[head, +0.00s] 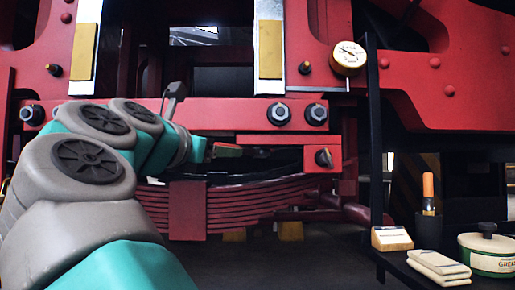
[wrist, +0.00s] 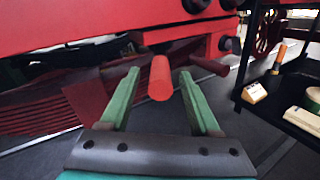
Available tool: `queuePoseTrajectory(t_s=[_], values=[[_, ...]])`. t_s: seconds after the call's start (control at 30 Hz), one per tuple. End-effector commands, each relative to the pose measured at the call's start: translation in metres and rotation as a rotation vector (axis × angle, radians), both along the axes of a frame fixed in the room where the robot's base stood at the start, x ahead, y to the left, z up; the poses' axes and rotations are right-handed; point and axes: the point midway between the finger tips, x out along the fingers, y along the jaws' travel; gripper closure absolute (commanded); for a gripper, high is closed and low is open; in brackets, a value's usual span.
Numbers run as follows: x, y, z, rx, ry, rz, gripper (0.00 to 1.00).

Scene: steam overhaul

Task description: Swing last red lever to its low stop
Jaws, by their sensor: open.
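A red lever with a round end (wrist: 160,80) points toward the wrist camera, between the two green fingers of my gripper (wrist: 158,74). The fingers are open, with a gap on each side of the lever. In the head view my gripper (head: 230,151) is in front of the red frame, under its lower beam and above the leaf spring. The lever is mostly hidden by my gripper there, and its pivot cannot be made out. A second, darker red rod (wrist: 209,66) shows beyond the right finger in the wrist view.
The red leaf spring (head: 235,205) lies below my gripper. A red bracket with a dark knob (head: 324,158) is to the right. A dark bench (head: 405,272) holds folded cloths (head: 438,266), a wooden block (head: 391,239) and a tin (head: 487,255).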

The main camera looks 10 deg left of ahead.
Motion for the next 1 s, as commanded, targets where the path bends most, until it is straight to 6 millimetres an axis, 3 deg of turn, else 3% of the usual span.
queuePoseTrajectory(t_s=[0.23,0.53,1.0], values=[[0.033,-0.008,0.001,0.000,0.001,-0.001,0.37],[0.038,-0.009,0.000,-0.001,0.000,0.000,0.37],[0.037,-0.009,0.000,-0.001,0.000,0.000,0.90]])
